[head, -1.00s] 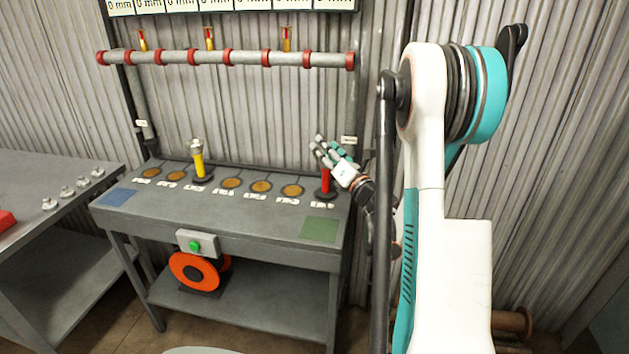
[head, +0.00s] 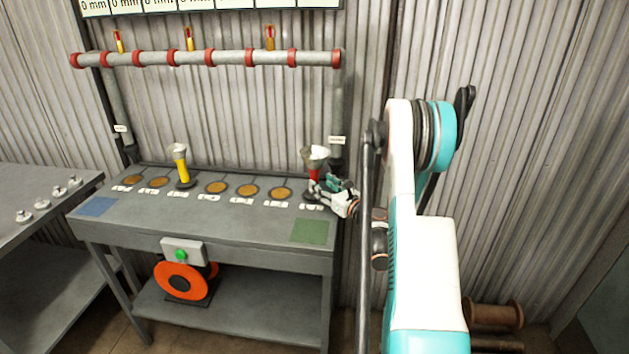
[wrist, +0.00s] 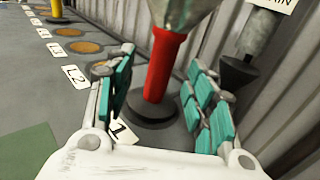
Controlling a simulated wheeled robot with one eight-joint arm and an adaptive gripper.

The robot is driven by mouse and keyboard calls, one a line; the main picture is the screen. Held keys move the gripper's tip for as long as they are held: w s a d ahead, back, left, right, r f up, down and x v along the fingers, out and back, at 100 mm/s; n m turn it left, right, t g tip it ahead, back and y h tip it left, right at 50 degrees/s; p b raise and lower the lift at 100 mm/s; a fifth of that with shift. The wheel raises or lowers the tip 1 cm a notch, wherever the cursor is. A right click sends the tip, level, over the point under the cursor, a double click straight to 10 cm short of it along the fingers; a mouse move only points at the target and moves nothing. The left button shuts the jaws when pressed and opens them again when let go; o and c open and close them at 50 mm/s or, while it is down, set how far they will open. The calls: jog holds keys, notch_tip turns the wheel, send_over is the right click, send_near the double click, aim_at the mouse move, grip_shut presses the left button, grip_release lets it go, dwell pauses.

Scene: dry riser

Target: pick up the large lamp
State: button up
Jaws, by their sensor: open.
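A red lamp (head: 314,174) with a wide grey cone top stands upright on a dark round base at the right end of the grey bench; it fills the middle of the wrist view (wrist: 163,65). A yellow lamp (head: 182,168) with a grey top stands farther left on the bench; only its lower part shows in the wrist view (wrist: 57,9). My gripper (head: 322,187) is low beside the red lamp. In the wrist view my gripper (wrist: 161,58) is open, its teal-padded fingers on either side of the red stem with visible gaps.
The bench (head: 225,228) has several brown round spots with labels, a blue patch (head: 97,206) and a green patch (head: 310,231). A pipe (head: 225,57) with red clamps runs above it. A grey vertical pipe (wrist: 258,32) stands close behind my right finger.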

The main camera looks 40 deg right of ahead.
aim_at(317, 179)
jog(key=shift+w+d+r+b, duration=0.15)
jog(key=shift+w+b, duration=0.4)
jog(key=shift+w, duration=0.85)
jog(key=shift+w+d+r+b, duration=0.15)
jog(key=shift+w+b, duration=0.4)
jog(key=shift+w, duration=0.85)
jog(key=shift+f, duration=0.1)
grip_shut()
